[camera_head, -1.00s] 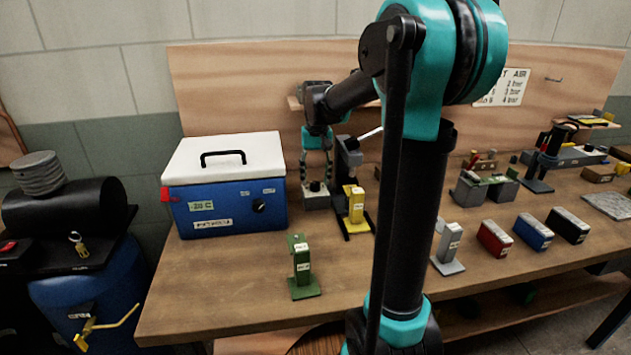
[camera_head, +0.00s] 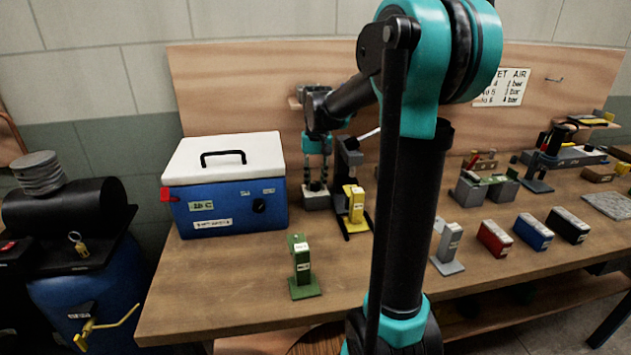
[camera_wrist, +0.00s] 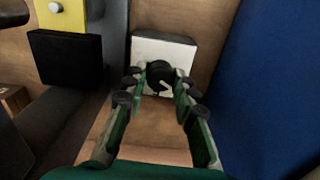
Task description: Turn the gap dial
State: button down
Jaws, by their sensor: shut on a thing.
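The gap dial (camera_wrist: 158,70) is a black round knob with a pale mark, on top of a small light block (camera_wrist: 176,48) in the wrist view. In the head view the grey block (camera_head: 316,200) stands on the bench between the blue cooler and a dark press-like stand. My gripper (camera_wrist: 159,84) points down over the block, its two green fingers on either side of the dial and closed on it. In the head view my gripper (camera_head: 317,184) hides most of the dial.
The blue cooler (camera_head: 228,214) stands close at the left of my gripper. The dark stand (camera_head: 348,165) with a yellow block (camera_head: 356,206) is close at the right. A green stand (camera_head: 301,268) is nearer the front edge. Bare bench lies between them.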

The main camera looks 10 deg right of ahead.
aim_at(316, 184)
jog(key=shift+m, duration=0.4)
jog(key=m, duration=0.5)
jog(key=shift+m, duration=0.3)
jog(key=m, duration=0.5)
jog(key=shift+m, duration=0.3)
jog(key=c, duration=1.2)
grip_release()
notch_tip(316, 184, up, 12)
jog(key=shift+s, duration=0.2)
